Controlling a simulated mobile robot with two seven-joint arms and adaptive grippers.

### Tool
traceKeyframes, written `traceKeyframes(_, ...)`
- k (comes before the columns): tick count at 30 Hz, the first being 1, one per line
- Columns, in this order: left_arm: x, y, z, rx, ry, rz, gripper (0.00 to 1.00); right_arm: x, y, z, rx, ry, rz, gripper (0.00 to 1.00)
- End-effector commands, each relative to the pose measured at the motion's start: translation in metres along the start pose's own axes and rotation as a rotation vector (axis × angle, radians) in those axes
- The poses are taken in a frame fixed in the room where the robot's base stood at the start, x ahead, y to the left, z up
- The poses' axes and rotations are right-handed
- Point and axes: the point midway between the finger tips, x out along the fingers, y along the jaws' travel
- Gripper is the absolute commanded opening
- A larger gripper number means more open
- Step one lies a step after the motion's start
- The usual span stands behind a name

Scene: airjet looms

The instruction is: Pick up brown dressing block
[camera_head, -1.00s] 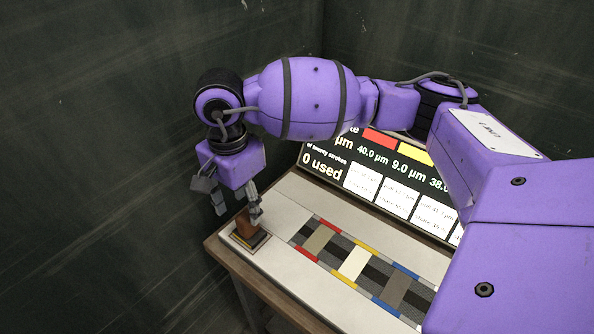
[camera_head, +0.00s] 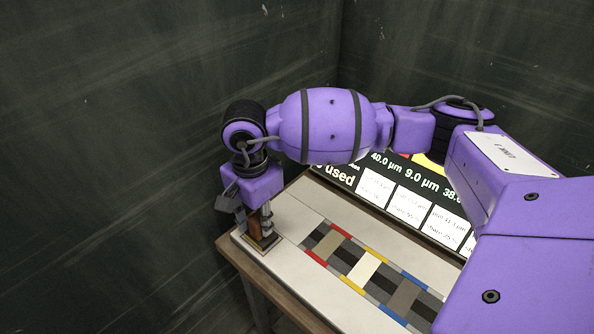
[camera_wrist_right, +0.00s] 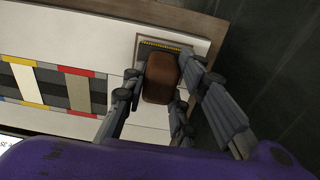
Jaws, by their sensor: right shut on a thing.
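The brown dressing block (camera_head: 258,232) stands on a small dark pad with a yellow-striped edge at the table's left end. In the right wrist view, the block (camera_wrist_right: 162,78) is between the fingers, upright over its pad (camera_wrist_right: 144,44). My right gripper (camera_head: 255,225) is lowered from above with its fingers on both sides of the block, shut on it. The fingers also show in the right wrist view (camera_wrist_right: 162,97). The block's lower part still appears at the pad; I cannot tell whether it touches. My left gripper is not in view.
The pale table (camera_head: 291,215) holds a strip of grey, beige and cream plates (camera_head: 365,270) with red, yellow and blue edges, right of the block. A display board (camera_head: 400,195) stands behind it. Dark walls (camera_head: 100,150) close in at the left and back.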

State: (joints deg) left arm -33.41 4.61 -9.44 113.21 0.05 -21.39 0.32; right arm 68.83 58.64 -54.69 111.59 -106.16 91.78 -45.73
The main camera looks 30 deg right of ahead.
Motion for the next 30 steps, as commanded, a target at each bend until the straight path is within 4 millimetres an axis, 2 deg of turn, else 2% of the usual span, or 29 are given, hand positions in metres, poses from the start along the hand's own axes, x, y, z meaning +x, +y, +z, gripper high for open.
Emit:
traceKeyframes(11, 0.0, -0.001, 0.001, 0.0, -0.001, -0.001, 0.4, -0.007, -0.002, 0.0, -0.001, 0.001, -0.006, 0.0)
traceKeyframes(17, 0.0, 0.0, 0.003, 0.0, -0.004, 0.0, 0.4, -0.032, -0.003, 0.0, -0.001, 0.002, -0.008, 0.0)
traceKeyframes(26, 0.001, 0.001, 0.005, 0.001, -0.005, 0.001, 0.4, -0.096, 0.038, 0.034, -0.007, 0.003, -0.01, 0.0)
traceKeyframes(30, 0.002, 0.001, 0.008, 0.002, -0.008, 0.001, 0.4, -0.108, 0.067, 0.057, -0.009, 0.001, -0.007, 0.0)
